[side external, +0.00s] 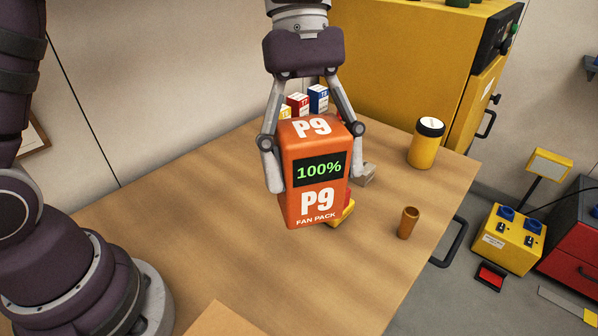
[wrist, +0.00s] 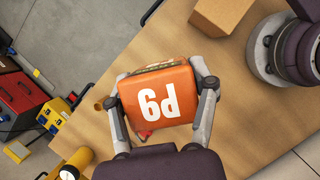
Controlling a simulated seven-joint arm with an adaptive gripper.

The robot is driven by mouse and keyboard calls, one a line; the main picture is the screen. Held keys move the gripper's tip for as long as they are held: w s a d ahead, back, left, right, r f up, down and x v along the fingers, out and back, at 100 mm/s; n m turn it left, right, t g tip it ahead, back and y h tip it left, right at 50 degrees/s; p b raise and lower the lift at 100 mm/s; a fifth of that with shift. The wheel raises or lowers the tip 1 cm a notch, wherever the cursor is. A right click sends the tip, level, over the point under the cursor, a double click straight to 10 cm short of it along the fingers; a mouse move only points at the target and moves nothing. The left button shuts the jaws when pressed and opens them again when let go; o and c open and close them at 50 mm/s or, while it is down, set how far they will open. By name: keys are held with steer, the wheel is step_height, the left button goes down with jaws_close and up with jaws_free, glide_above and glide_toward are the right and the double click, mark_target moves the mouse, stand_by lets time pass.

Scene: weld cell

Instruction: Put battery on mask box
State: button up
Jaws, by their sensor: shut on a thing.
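The battery (side external: 316,205) is an orange block marked P9 and FAN PACK, with a display reading 100%. My gripper (side external: 315,180) is shut on its two sides and holds it upright. In the wrist view the battery's top (wrist: 157,100) lies between the fingers of my gripper (wrist: 160,93). The battery seems to be above the table, but its exact height is unclear. A plain brown cardboard box (side external: 226,322) is cut off at the bottom edge and also shows in the wrist view (wrist: 224,12). No label shows on it, so I cannot tell whether it is the mask box.
Behind my gripper stand small cartons (side external: 318,98). A yellow part (side external: 346,213) and a grey block (side external: 367,177) are partly hidden by the battery. A brown cup (side external: 408,223) and a yellow jar (side external: 426,145) stand on the right. The wooden table (side external: 170,225) is clear at left.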

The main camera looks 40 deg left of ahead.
steer(key=s+d+r+n, duration=0.1)
steer(key=s+r+n, duration=0.1)
steer(key=s, duration=1.1)
glide_above(217, 320)
steer(key=s+d, duration=0.3)
steer(key=shift+t, duration=0.4)
steer(key=f, duration=0.8)
steer(key=shift+w, duration=0.2)
steer(key=shift+f, duration=0.1)
steer(key=o, duration=1.2)
